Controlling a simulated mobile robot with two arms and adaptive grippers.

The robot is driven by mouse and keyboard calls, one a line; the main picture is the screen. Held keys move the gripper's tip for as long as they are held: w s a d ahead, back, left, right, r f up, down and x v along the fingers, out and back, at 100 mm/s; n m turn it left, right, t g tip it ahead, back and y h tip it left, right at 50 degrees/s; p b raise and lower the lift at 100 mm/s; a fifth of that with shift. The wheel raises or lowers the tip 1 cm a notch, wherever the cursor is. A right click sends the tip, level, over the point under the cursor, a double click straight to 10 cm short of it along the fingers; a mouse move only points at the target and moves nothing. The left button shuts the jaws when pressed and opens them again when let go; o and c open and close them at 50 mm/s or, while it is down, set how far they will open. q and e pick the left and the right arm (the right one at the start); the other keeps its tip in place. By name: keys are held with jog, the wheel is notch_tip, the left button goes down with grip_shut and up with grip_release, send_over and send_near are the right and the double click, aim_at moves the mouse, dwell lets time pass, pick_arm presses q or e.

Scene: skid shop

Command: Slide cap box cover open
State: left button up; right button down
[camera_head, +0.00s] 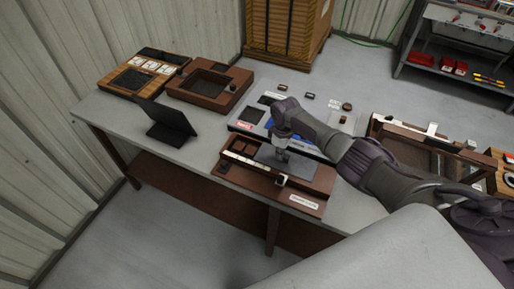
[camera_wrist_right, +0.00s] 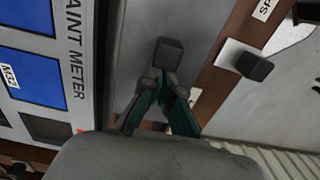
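The cap box (camera_head: 310,188) is a brown wooden box near the table's front edge. Its flat grey cover (camera_head: 268,156) lies over the middle, and dark red compartments show at its left end. In the wrist view the grey cover (camera_wrist_right: 135,35) carries a small dark square knob (camera_wrist_right: 170,50). My right gripper (camera_head: 283,155) points down over the cover. In the wrist view its fingertips (camera_wrist_right: 163,80) are close together right at the knob; whether they grip it is unclear. My left gripper is out of view.
A panel with blue displays marked "PAINT METER" (camera_wrist_right: 40,75) lies just behind the box. A white plate with a dark knob (camera_wrist_right: 252,66) sits on the box's front rail. A black stand (camera_head: 168,120) and brown tray (camera_head: 205,98) are left. A framed case (camera_head: 400,135) is right.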

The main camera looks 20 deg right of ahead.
aim_at(304, 167)
jog(key=shift+s+d+p, duration=0.55)
jog(key=shift+s+d, duration=0.05)
jog(key=shift+s, duration=0.05)
jog(key=shift+s+d+r+p, duration=0.1)
jog(key=shift+s+d+p, duration=0.95)
jog(key=shift+s+p, duration=0.2)
jog(key=shift+s+d, duration=0.1)
jog(key=shift+s+d, duration=0.55)
jog(key=shift+s, duration=0.1)
jog(key=shift+s+d, duration=0.55)
jog(key=shift+s, duration=0.1)
jog(key=shift+s+d, duration=0.2)
jog(key=shift+s, duration=0.05)
jog(key=shift+w, duration=0.1)
